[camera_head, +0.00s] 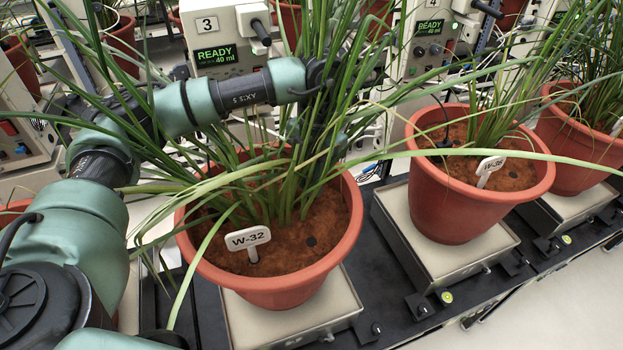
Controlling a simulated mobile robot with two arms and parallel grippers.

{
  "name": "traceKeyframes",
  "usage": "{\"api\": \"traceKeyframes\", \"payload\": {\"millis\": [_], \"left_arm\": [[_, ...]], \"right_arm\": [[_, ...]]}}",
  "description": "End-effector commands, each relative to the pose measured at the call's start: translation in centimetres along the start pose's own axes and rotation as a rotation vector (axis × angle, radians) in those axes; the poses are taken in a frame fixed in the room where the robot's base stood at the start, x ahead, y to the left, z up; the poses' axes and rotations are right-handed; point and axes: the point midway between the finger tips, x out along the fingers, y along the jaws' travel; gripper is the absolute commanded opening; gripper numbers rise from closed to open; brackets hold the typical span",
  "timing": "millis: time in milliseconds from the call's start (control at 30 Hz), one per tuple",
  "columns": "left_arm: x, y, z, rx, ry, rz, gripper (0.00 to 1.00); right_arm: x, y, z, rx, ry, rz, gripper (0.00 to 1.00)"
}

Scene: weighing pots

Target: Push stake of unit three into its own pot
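The unit marked 3 (216,32) stands at the back with a green READY 40 ml display. In front of it a terracotta pot (277,291) with brown soil and a grassy plant carries a white tag reading W-32 (248,238). My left arm comes in from the left, across the plant above this pot. My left gripper (332,140) is among the leaves near the pot's back rim; leaves cover its fingers, so its opening and anything in it cannot be told. I cannot make out unit three's stake. My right gripper is not in view.
Unit 4 (430,30) has its own tagged pot (470,208) to the right, with a dark stake and tube (446,138) at its soil. Another pot (580,145) stands farther right. The pots sit on scales (440,262) along a dark bench. Long leaves crowd the space.

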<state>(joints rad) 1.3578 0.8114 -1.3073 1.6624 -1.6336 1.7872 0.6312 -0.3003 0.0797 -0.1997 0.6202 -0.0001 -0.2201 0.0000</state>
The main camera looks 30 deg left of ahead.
Motion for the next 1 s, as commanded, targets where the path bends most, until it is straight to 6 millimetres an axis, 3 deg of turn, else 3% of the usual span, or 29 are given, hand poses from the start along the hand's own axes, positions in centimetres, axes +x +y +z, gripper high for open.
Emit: {"api": "traceKeyframes", "payload": {"millis": [300,333,400,1000], "left_arm": [[0.2,-0.01,0.03,0.0,0.0,0.0,0.0],[0.2,-0.01,0.03,0.0,0.0,0.0,0.28],[0.2,-0.01,0.03,0.0,0.0,0.0,0.45],[0.14,0.0,0.02,0.0,0.0,0.0,0.45]], "right_arm": [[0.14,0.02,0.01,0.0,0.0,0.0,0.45],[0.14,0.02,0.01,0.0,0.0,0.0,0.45],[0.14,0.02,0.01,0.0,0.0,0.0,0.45],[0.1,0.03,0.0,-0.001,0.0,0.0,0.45]]}}
